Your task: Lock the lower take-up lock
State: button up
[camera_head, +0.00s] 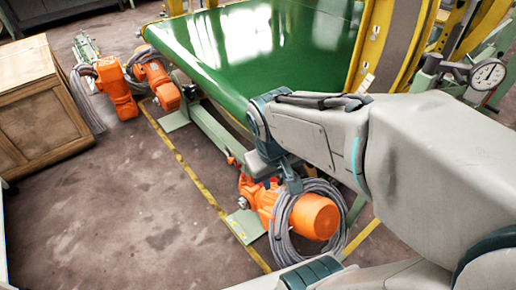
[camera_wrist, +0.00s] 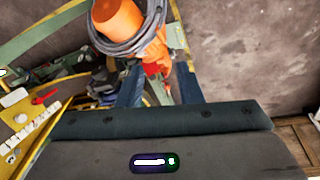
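My gripper (camera_head: 283,182) points down beside the green conveyor frame, above an orange motor (camera_head: 314,217) wrapped in a grey cable coil. In the wrist view, two dark fingers of my gripper (camera_wrist: 158,86) stand apart, with nothing visibly held between them. The orange motor (camera_wrist: 117,18) and a red-orange part (camera_wrist: 157,62) show beyond the fingers. A small red lever (camera_wrist: 45,96) lies at the left of the wrist view, by a yellow panel. I cannot tell which part is the lower take-up lock; my arm hides part of the frame.
The green conveyor belt (camera_head: 245,45) lies behind my arm. Two more orange motors (camera_head: 116,88) stand at the left near a wooden cabinet (camera_head: 40,112). A dial gauge (camera_head: 488,74) is at the upper right. The floor at lower left is clear.

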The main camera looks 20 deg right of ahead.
jog(key=w+d+f+n+g+h+b, duration=0.1)
jog(key=w+d+f+n+h+b, duration=0.3)
jog(key=f, duration=0.5)
jog(key=w+d+f+n+h+b, duration=0.1)
jog(key=w+d+f+n+h, duration=0.25)
jog(key=w+f+n, duration=0.35)
jog(key=w+a+f+n+t+h+b, duration=0.1)
jog(key=w+a+f+n+t+b, duration=0.2)
jog(key=f+n, duration=0.4)
jog(key=w+f+n+t+h+b, duration=0.1)
jog(key=w+f+n+t+h, duration=0.2)
jog(key=f, duration=0.6)
jog(key=shift+n+y, duration=0.6)
jog(key=shift+y, duration=0.05)
jog(key=x, duration=0.4)
jog(key=b+x, duration=0.1)
jog(key=x, duration=0.4)
jog(key=w+x, duration=0.1)
jog(key=x, duration=0.3)
jog(key=shift+w+f, duration=0.2)
jog(key=shift+a, duration=0.1)
grip_shut()
